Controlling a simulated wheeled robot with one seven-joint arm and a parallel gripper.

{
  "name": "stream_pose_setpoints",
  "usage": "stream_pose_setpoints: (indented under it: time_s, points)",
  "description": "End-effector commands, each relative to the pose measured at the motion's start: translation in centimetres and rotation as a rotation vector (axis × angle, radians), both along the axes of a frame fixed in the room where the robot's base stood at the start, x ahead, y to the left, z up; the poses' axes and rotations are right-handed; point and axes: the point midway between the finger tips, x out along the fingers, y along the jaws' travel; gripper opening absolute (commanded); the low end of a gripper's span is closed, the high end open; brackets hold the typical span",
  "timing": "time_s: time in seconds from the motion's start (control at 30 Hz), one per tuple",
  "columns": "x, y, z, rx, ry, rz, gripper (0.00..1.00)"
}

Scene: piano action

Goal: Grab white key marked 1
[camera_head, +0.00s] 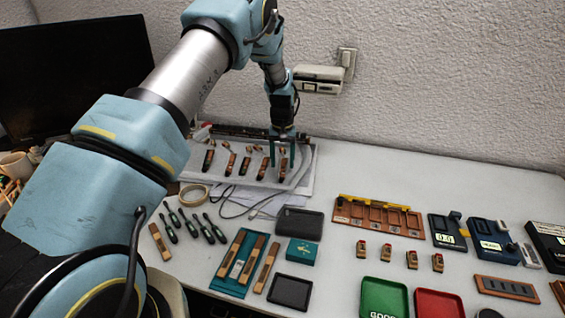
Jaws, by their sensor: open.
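My gripper (282,152) is at the back of the table, its two teal fingers open and pointing down. It is over the right end of a white board (230,185) that bears several dark-and-wood pieces. In the picture the fingers overlap the rightmost piece; I cannot tell whether they touch it. The markings are too small to read, so I cannot tell which key is marked 1.
Green-handled tools (190,223) and a tape ring (193,195) lie at left. Dark trays (299,223), a teal box (302,251), a wooden rack (378,216), small blocks (387,254), a green tray (385,298) and a red tray (438,304) fill the middle and right. The back right is clear.

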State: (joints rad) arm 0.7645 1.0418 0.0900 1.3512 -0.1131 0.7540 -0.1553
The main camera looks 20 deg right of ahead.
Motion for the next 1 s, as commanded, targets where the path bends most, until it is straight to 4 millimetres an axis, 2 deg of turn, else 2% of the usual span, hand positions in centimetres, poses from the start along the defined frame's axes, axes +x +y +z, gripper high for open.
stream_pose_setpoints:
  time_s: [0.2, 0.43, 1.0]
  points:
    - [0.0, 0.0, -2.0, -0.001, 0.000, 0.001, 0.62]
    - [0.0, 0.0, -2.2, -0.001, 0.000, 0.001, 0.62]
    - [0.0, 0.0, -2.2, 0.000, -0.001, 0.001, 0.00]
